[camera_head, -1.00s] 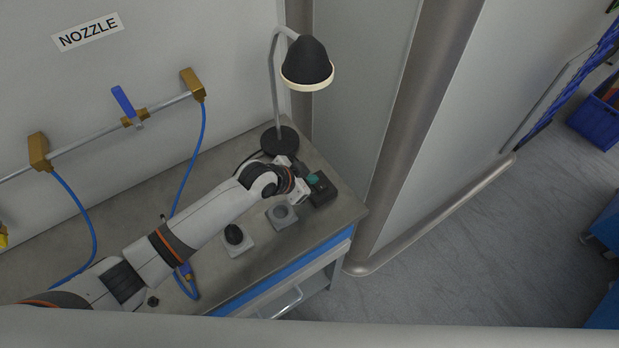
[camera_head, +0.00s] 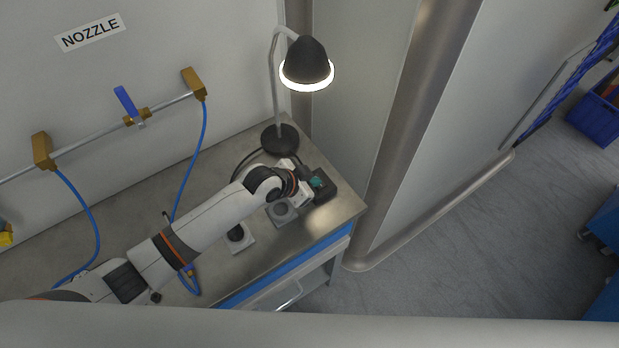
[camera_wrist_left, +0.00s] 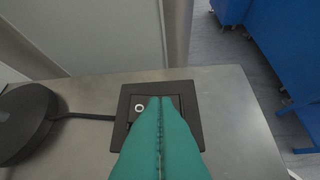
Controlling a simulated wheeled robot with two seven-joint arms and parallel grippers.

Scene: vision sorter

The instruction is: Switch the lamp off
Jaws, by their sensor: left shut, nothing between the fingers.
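The desk lamp (camera_head: 305,62) stands at the back of the bench with a black shade, a grey bent stem and a round black base. Its rim glows bright white, so it is lit. Its base also shows at the left of the left wrist view (camera_wrist_left: 24,118), with a cable to the black switch box (camera_wrist_left: 192,92). The switch box (camera_head: 327,190) lies near the bench's right end; its rocker bears a white ring mark. My left gripper (camera_wrist_left: 160,101) is shut and empty, its teal fingertips over the rocker and hiding part of it. Contact is unclear. My right gripper is not in view.
Two small grey blocks, one with a round grey top (camera_head: 281,212) and one with a black knob (camera_head: 236,233), sit below my left forearm. Blue hoses (camera_head: 187,160) hang from a wall rail behind. The metal bench (camera_head: 340,212) ends close to the right of the switch box.

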